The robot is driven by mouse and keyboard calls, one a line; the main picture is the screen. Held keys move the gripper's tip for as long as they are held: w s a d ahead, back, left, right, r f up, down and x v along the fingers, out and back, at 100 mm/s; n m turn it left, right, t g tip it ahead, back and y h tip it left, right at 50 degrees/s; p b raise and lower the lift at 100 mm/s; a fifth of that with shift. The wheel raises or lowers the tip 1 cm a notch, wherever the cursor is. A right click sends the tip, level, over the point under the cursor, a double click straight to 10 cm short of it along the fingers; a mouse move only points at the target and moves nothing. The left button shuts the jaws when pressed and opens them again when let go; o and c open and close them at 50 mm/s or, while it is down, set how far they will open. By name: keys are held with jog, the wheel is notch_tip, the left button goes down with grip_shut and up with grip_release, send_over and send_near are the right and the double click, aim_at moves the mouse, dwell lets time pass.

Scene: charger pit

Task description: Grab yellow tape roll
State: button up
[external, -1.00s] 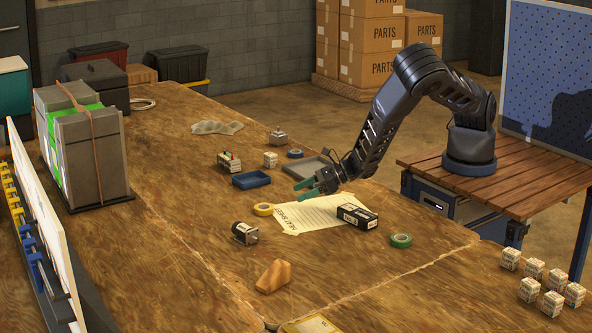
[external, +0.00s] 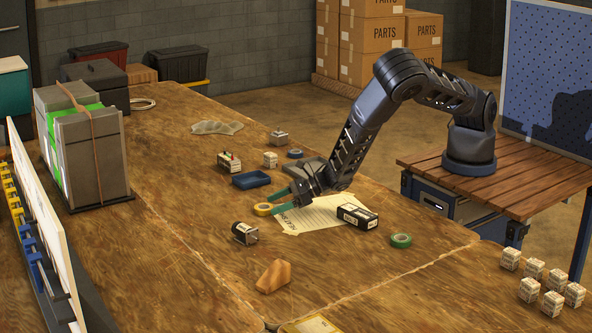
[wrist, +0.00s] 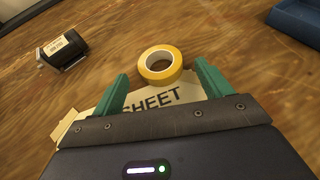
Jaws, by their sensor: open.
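The yellow tape roll (external: 263,209) lies flat on the wooden table at the left corner of a printed paper sheet (external: 322,213). In the wrist view my gripper (wrist: 162,78) is open, and the fingers do not appear to touch the roll. The paper sheet (wrist: 150,101) lies under the fingers, partly hidden by my gripper.
A small black motor (external: 245,233) stands left of the roll. A blue tray (external: 251,180) lies behind it. A black box (external: 357,216) and a green tape roll (external: 401,241) lie to the right. A wooden wedge (external: 273,276) is in front.

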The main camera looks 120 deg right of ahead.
jog(key=shift+x, duration=0.9)
jog(key=c, duration=1)
jog(key=shift+c, duration=0.2)
